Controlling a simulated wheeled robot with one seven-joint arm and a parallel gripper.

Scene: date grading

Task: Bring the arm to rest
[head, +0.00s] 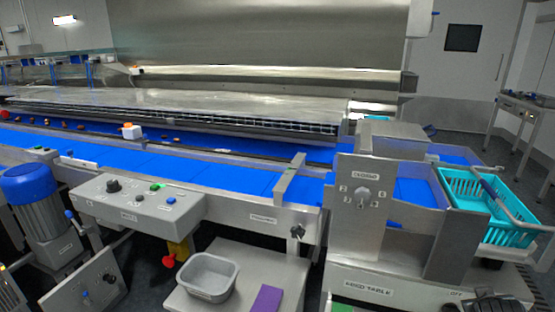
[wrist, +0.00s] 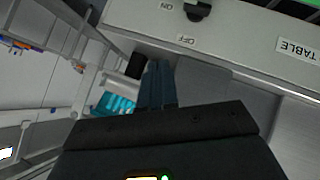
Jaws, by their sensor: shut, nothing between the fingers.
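My gripper (wrist: 160,66) shows in the wrist view. Its two dark fingers lie side by side, closed together with nothing between them. The dark gripper body fills the bottom of that view. The fingers point towards the side of a pale machine panel (wrist: 225,42) with ON and OFF labels and a black switch (wrist: 197,9); I cannot tell how far off it is. In the head view the gripper is not clearly seen; dark parts at the lower right corner may belong to my arm.
A turquoise basket (head: 462,188) sits at the right end of the feed table (head: 362,289). A blue conveyor (head: 225,172) runs left with several dates on it. A control box (head: 137,206), blue motor (head: 30,185) and grey tub (head: 207,277) are in front. Floor shows at the far right.

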